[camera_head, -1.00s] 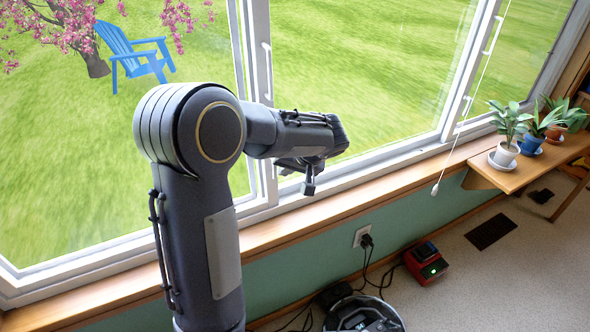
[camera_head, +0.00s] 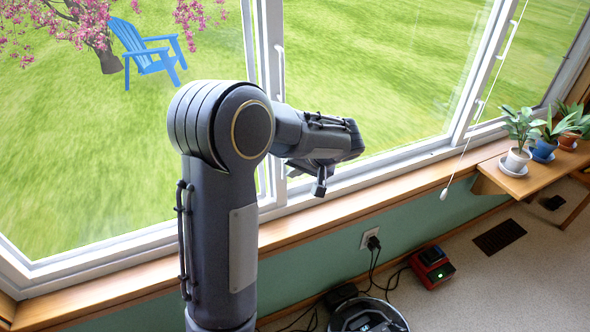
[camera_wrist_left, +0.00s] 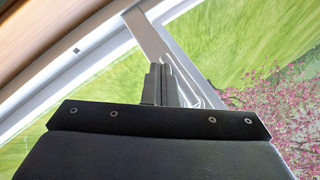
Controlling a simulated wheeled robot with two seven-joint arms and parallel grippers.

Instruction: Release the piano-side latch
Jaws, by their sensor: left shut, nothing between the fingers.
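A white handle (camera_head: 281,75) stands on the window post (camera_head: 262,60) in the head view. A second white handle (camera_head: 519,32) is on the post farther right. I cannot tell which is the piano-side latch; no piano shows. My left gripper (camera_head: 320,187) is shut and empty, low in front of the nearer post, just above the sill. In the left wrist view the shut fingers (camera_wrist_left: 160,84) lie over the post (camera_wrist_left: 148,35), beside a white handle (camera_wrist_left: 194,80). I cannot tell if they touch it. My right gripper is out of view.
The wooden sill (camera_head: 400,205) runs below the window. A shelf (camera_head: 520,180) with potted plants is at right, and a pull cord (camera_head: 444,194) hangs before the glass. A red device (camera_head: 432,267), cables and a round dark machine (camera_head: 368,318) are on the floor.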

